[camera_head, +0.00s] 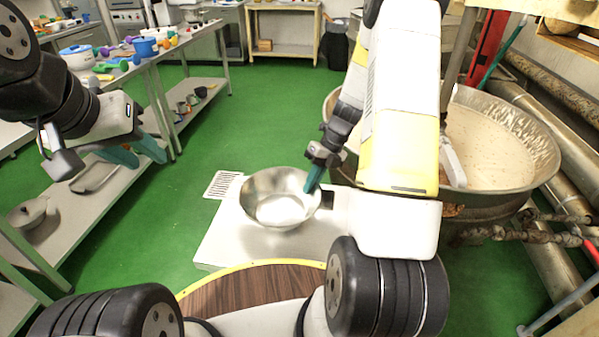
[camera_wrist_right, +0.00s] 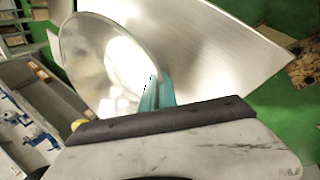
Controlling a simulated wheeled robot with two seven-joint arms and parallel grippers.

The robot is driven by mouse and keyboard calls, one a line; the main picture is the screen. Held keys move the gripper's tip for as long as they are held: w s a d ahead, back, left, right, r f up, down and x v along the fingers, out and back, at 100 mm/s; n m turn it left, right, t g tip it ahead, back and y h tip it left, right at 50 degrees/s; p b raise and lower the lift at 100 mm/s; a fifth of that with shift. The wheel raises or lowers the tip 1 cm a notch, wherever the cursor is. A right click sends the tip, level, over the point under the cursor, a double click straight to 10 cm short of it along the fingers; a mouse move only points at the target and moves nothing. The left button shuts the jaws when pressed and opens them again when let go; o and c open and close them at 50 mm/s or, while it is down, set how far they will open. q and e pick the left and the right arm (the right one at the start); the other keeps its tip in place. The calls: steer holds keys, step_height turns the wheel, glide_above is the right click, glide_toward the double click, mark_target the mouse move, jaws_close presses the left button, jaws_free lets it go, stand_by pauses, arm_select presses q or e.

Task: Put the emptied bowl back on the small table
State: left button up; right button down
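The shiny metal bowl (camera_head: 280,200) is over the small table (camera_head: 222,243), opening upward, with no clear contents. I cannot tell whether its base touches the tabletop. My right gripper (camera_head: 314,179) has its teal fingers on the bowl's right rim and appears shut on it. In the right wrist view, the bowl (camera_wrist_right: 108,60) is at upper left with a teal finger (camera_wrist_right: 158,92) at its rim. The small table (camera_wrist_right: 225,45) shows behind it. My left gripper (camera_head: 138,152) is empty, its teal fingers apart, at the left near the long bench.
A large kettle (camera_head: 548,172) of pale mixture stands right of the small table. A long metal bench (camera_head: 150,62) with colourful items runs along the left. Pipes (camera_head: 545,90) lie at the far right. Green floor (camera_head: 270,120) is clear behind the small table.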

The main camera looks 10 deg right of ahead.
steer(key=shift+f, duration=0.9)
steer(key=c, duration=1.7)
jaws_free()
steer(key=shift+f, duration=0.1)
